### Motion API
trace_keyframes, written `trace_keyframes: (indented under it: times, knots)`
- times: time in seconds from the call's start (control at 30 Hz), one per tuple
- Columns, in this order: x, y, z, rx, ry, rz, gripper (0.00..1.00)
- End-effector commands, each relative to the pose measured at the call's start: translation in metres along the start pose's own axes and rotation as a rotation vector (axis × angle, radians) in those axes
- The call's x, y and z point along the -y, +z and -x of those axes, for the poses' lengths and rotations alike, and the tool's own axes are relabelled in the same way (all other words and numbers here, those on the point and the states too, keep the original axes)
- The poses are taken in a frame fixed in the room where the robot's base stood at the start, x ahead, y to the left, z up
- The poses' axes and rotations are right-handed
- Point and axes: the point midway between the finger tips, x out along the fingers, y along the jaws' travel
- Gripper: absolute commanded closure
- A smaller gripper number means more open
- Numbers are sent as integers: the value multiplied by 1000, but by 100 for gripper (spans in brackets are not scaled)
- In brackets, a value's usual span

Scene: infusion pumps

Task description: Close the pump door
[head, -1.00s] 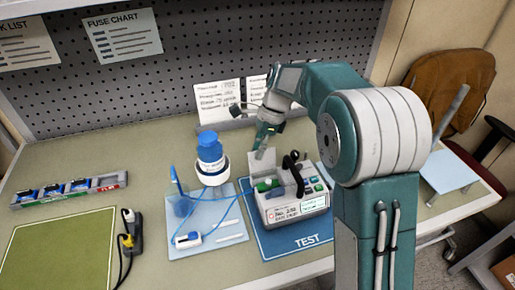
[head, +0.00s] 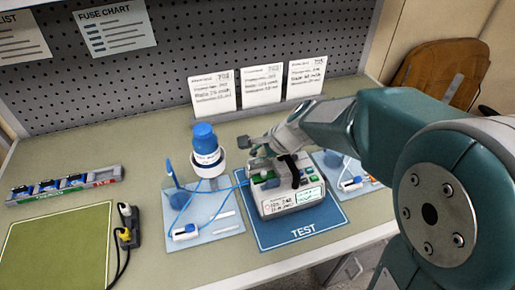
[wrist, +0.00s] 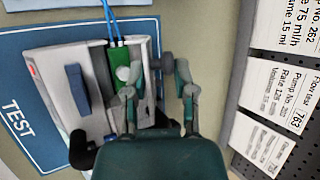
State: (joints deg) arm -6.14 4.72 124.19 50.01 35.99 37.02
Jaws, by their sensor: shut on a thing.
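The white pump (head: 290,199) sits on the blue TEST mat (head: 315,222), with green buttons on its right and a lit display at its front. In the wrist view the pump (wrist: 45,60) shows from above, with a green part (wrist: 95,65) where two blue tubes enter. The pump door (wrist: 157,75) appears nearly edge-on along the back side of the pump, raised and open. My gripper (wrist: 160,95) straddles it, one finger on each side, and is shut on it. In the head view my gripper (head: 262,150) is at the pump's back; the grip is partly hidden.
A blue-capped bottle (head: 207,150) stands left of the pump on a pale mat with tubing (head: 212,210). Several white cards (head: 262,85) stand behind. A fuse tray (head: 65,187), a green mat (head: 60,240) and a black-yellow tool (head: 127,230) lie left.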

Motion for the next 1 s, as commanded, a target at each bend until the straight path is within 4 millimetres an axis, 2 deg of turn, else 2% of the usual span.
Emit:
trace_keyframes:
  times: [0.6,1.0]
  knots:
    - [-20,0,0,2,-261,104,100]
    - [-26,0,0,3,-354,146,100]
